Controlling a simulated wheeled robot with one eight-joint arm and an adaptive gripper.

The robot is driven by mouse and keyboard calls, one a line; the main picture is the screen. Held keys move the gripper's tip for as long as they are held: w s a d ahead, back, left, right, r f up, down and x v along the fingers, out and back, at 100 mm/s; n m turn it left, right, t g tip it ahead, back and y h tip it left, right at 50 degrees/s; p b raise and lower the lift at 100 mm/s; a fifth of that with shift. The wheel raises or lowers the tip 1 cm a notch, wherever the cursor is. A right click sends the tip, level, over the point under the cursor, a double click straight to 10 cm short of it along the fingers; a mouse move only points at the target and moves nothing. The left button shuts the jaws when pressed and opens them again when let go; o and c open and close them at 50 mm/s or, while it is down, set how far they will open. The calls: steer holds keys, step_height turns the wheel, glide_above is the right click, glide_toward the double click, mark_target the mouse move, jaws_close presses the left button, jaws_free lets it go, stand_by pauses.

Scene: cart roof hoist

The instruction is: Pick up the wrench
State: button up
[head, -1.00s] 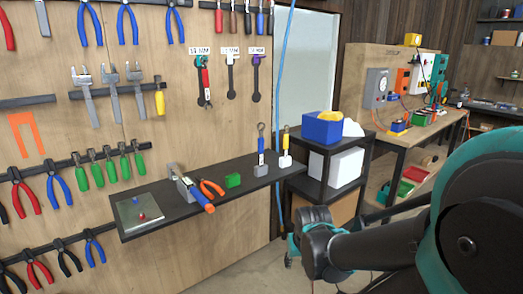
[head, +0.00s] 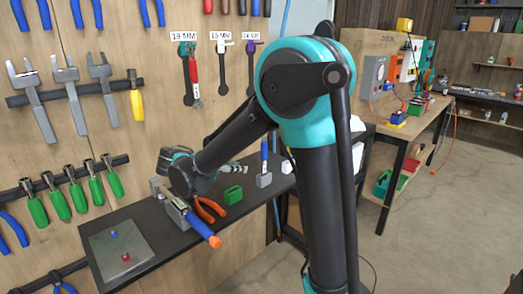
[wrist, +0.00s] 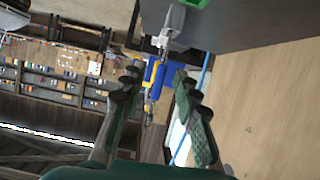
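A blue-handled wrench (head: 264,150) stands upright in a grey block (head: 264,180) on the black shelf. A red-handled tool (head: 194,75) hangs on the pegboard under the 19 MM label. My gripper (head: 235,170) is over the shelf, left of the blue-handled wrench in the head view and apart from it. In the wrist view my gripper (wrist: 156,77) is open, with nothing between its fingers. The second upright tool's handle, beside the white block (head: 287,166), is hidden behind my arm in the head view.
The shelf (head: 150,218) also holds a green block (head: 233,194), orange-handled pliers (head: 210,209), a blue-and-orange tool (head: 203,229) and a metal plate (head: 118,250). The pegboard wall stands close behind. A workbench (head: 400,130) is at right, with open floor before it.

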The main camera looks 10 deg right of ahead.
steer(key=a, duration=0.1)
glide_toward(264, 166)
steer(key=shift+m, duration=0.3)
steer(key=x, duration=1)
steer(key=shift+w+d+f, duration=0.1)
steer(key=shift+w+f, duration=0.15)
steer(key=shift+w, duration=0.05)
steer(key=shift+c, duration=0.5)
jaws_close()
